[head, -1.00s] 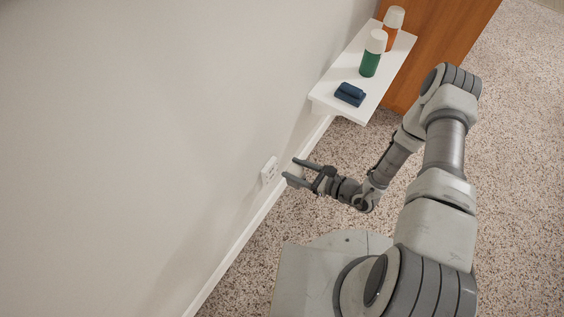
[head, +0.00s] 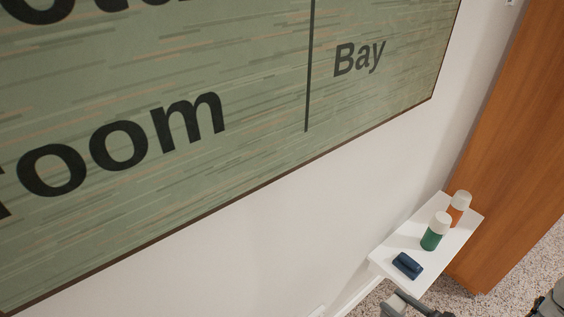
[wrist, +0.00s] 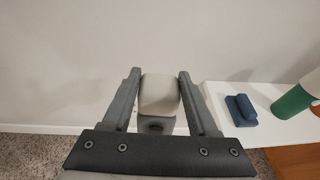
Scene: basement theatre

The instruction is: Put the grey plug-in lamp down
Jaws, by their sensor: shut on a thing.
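The grey plug-in lamp (wrist: 160,92) is a pale, rounded block in the wrist view. It sits between the two fingers of my gripper (wrist: 158,76), which is shut on it, with the wall beyond. A small dark part shows just below the lamp, and I cannot tell what it belongs to.
The shelf holds a dark blue object (head: 407,265), a green bottle with a white cap (head: 431,240) and an orange bottle (head: 456,214). Its near left end looks bare. A wooden panel (head: 510,170) stands beyond it. A large green sign (head: 250,110) hangs on the wall.

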